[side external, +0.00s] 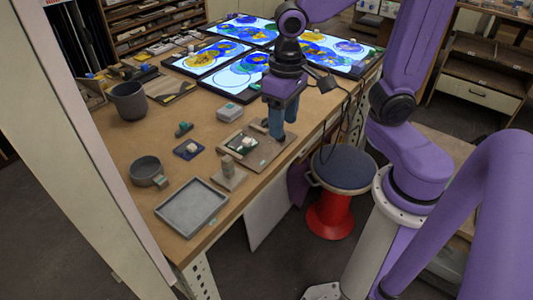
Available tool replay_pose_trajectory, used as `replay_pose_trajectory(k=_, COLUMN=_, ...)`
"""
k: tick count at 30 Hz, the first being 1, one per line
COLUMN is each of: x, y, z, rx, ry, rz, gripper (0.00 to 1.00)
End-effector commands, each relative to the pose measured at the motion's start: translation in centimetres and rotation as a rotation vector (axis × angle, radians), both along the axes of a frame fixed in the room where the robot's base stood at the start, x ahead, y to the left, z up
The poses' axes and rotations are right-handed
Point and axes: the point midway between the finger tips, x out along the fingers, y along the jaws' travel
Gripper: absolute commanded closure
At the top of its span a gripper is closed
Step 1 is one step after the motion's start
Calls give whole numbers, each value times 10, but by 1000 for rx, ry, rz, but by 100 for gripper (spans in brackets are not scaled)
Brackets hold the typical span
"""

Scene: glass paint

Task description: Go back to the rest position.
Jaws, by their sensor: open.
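My gripper (284,128) hangs from my purple arm over the right edge of the wooden table (150,200). Its blue fingers point down, at the right side of a grey-brown board (268,156). It is open, and I see nothing held in it. I cannot tell whether the fingertips touch the board. A small dark green piece with a white block (245,144) lies on the board, left of the fingers.
Lit panels with coloured glass circles (245,68) cover the table's far end. A grey pot (129,101), round dish (147,170), flat tray (192,207) and small block on a base (229,174) stand nearby. A red stool (333,210) with a dark seat stands right of the table.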

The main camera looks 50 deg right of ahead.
Motion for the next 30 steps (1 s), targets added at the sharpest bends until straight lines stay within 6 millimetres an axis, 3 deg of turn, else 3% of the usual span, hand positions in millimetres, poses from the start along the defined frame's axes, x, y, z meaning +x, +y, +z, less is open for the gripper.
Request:
replay_pose_trajectory(k=9, x=-72, y=-8, z=-8, rx=0, ry=-12, rz=602, gripper=48)
replay_pose_trajectory(k=15, x=-106, y=-16, z=-13, rx=-1, ry=-16, rz=893, gripper=48)
replay_pose_trajectory(k=21, x=-119, y=-20, z=-15, rx=-1, ry=-20, rz=1011, gripper=48)
replay_pose_trajectory(k=30, x=-119, y=-20, z=-15, rx=-1, ry=-20, rz=1017, gripper=48)
